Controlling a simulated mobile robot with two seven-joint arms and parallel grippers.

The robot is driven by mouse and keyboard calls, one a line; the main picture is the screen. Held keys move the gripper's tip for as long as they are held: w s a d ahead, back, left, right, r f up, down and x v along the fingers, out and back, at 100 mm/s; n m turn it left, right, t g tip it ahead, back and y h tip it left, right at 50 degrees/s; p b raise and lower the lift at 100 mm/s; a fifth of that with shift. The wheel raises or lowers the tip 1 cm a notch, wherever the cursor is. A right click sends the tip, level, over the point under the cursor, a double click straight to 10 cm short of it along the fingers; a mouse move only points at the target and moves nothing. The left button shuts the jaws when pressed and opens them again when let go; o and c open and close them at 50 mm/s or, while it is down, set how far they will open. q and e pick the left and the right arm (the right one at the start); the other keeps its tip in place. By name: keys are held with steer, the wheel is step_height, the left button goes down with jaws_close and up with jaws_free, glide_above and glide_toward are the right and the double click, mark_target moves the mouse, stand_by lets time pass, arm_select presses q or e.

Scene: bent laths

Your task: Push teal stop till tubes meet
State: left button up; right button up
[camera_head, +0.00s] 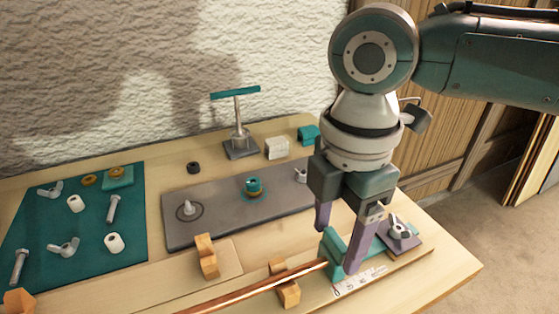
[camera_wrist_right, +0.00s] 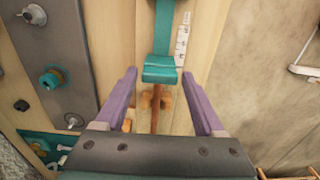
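The teal stop (camera_head: 333,243) is an upright block near the front right of the bench, beside a white ruler strip (camera_head: 358,281). In the right wrist view the teal stop (camera_wrist_right: 160,72) lies between the purple fingertips, with gaps to both sides. My right gripper (camera_head: 338,250) is open over it; contact cannot be told. A copper tube (camera_head: 262,287) runs from the lower left to the stop, past a wooden block (camera_head: 288,291). Only one stretch of tube shows clearly; a joint between tubes is not visible. My left gripper is not in view.
A grey plate (camera_head: 225,215) with knobs lies behind the tube. A teal mat (camera_head: 85,260) with bolts, wing nuts and rollers is at left. A teal T-handle (camera_head: 236,93) stands at the back. A wing nut on a purple-grey plate (camera_head: 400,240) is right of the gripper.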

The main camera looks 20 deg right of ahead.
mark_target(337, 240)
steer(key=shift+o, duration=0.9)
step_height(337, 240, up, 10)
steer(key=p, duration=0.1)
